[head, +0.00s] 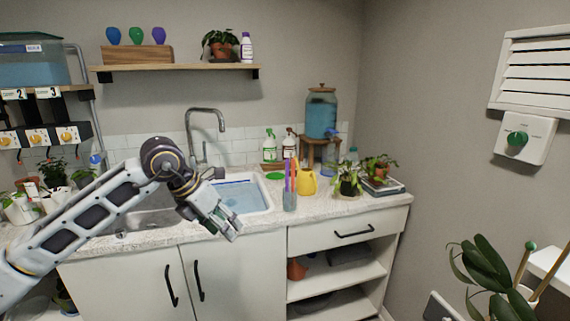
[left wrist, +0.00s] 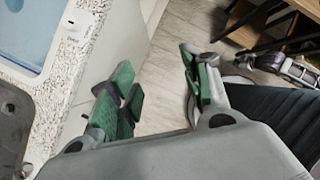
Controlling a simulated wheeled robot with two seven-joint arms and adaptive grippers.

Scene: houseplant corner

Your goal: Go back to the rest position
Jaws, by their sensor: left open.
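My left gripper (head: 229,230) is raised over the front edge of the counter, beside the sink, with its fingers pointing down and to the right. In the left wrist view its green-padded fingers (left wrist: 160,85) are spread apart with nothing between them, above the wooden floor. My right gripper cannot be made out in the head view.
The counter (head: 262,226) holds a water-filled sink (head: 240,196), a yellow watering can (head: 306,182), a cup of tools (head: 290,200) and several plants. An open-shelved cabinet (head: 340,272) stands below. A large-leaved plant (head: 485,265) is at the lower right.

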